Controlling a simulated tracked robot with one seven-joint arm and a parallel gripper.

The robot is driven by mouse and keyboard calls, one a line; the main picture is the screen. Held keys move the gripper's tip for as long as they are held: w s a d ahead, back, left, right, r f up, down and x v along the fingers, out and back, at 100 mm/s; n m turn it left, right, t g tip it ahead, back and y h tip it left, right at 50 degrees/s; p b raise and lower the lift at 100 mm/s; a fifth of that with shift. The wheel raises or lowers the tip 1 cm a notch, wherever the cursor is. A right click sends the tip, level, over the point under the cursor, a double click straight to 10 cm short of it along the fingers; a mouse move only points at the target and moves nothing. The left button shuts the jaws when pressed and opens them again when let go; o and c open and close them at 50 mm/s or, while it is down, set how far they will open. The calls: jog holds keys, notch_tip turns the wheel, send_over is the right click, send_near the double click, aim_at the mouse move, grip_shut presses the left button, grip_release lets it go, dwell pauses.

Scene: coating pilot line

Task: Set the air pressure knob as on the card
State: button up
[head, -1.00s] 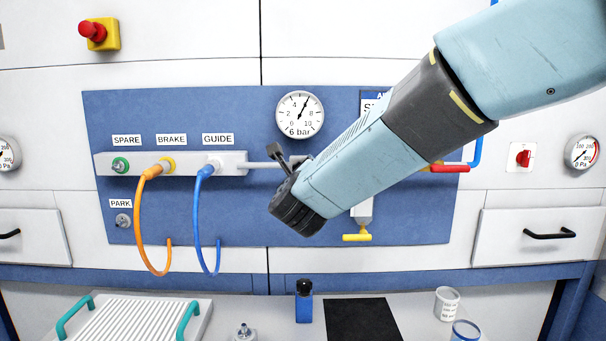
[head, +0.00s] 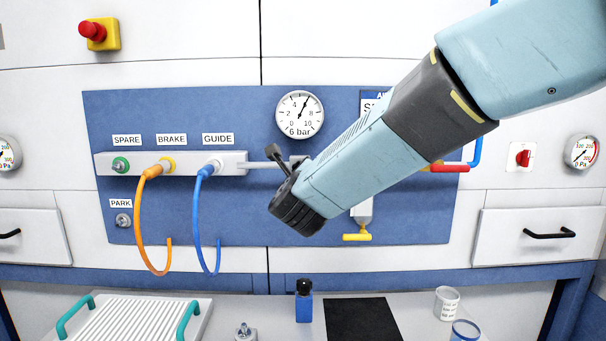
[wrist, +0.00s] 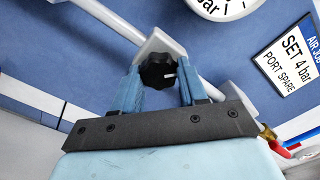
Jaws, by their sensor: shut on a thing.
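The black air pressure knob (wrist: 158,70), with a white mark on its right side, sits on the grey regulator in the wrist view. My gripper (wrist: 160,82) is shut on it, one blue finger on each side. My arm hides the knob and fingers in the head view. The gauge (head: 300,115) above reads near 6 bar, its needle pointing up and slightly right. The card (wrist: 290,55) at right in the wrist view says SET 4 bar, PORT SPARE. In the head view the card (head: 371,97) is mostly hidden by my arm.
On the manifold (head: 236,168), a blue hose (head: 197,205) is at GUIDE and an orange hose (head: 139,215) at BRAKE. The SPARE port (head: 120,165) is empty. A yellow-handled valve (head: 357,237) hangs below my arm. A blue bottle (head: 304,302) stands on the bench.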

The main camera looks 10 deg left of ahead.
jog(key=shift+a+f+n, duration=0.1)
jog(key=shift+n, duration=13.2)
jog(key=o, duration=0.8)
jog(key=shift+o, duration=1.3)
jog(key=v, duration=1.3)
jog(key=shift+s, duration=0.35)
